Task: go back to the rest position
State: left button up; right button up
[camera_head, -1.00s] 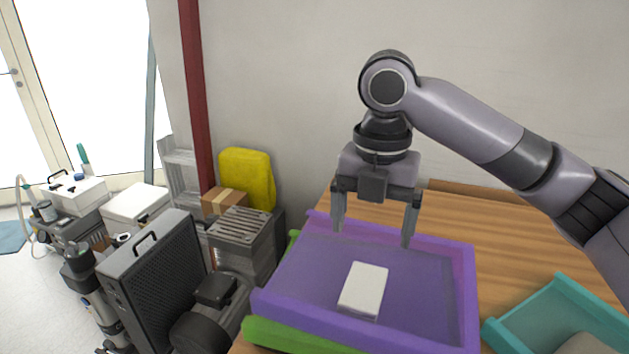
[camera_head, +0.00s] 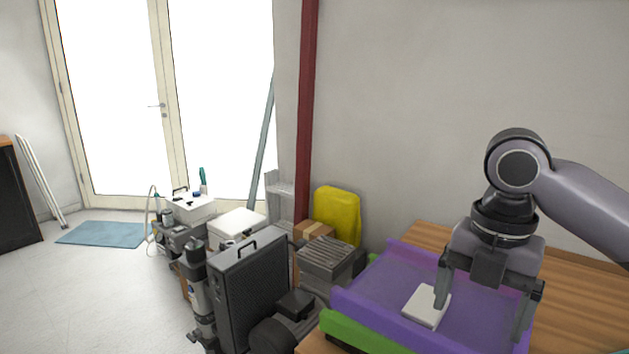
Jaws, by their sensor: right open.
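My right gripper (camera_head: 484,311) is open and empty. It hangs with its fingers pointing down above the purple tray (camera_head: 375,317) at the right of the head view. A white box-like object (camera_head: 426,306) lies inside the purple tray, partly behind one of the fingers and apart from the gripper as far as I can tell. My left gripper is not in view.
A green tray (camera_head: 352,336) sits under the purple one on the wooden table (camera_head: 428,237). Left of the table stand a black speaker-like case (camera_head: 250,285), a yellow object (camera_head: 337,214) and several boxes. Open floor (camera_head: 100,290) lies at the left, before glass doors (camera_head: 110,110).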

jog(key=s+a+f+m+t+y, duration=0.15)
jog(key=s+a+f+m, duration=0.3)
jog(key=f, duration=0.45)
jog(key=s+a+f+m+t+y, duration=0.1)
jog(key=s+a+f+m+y, duration=0.2)
jog(key=a+f+m, duration=0.5)
jog(key=s+d+f+m+t+h, duration=0.1)
jog(key=s+d+f+m+h, duration=0.3)
jog(key=s+d+f+m, duration=0.85)
jog(key=w+f+t+y, duration=0.1)
jog(key=w+f+t, duration=0.4)
jog(key=f+t, duration=0.2)
jog(key=shift+w+a+f+m+y, duration=0.15)
jog(key=shift+w+a+m+y, duration=0.2)
jog(key=shift+m, duration=0.05)
jog(key=shift+c, duration=0.3)
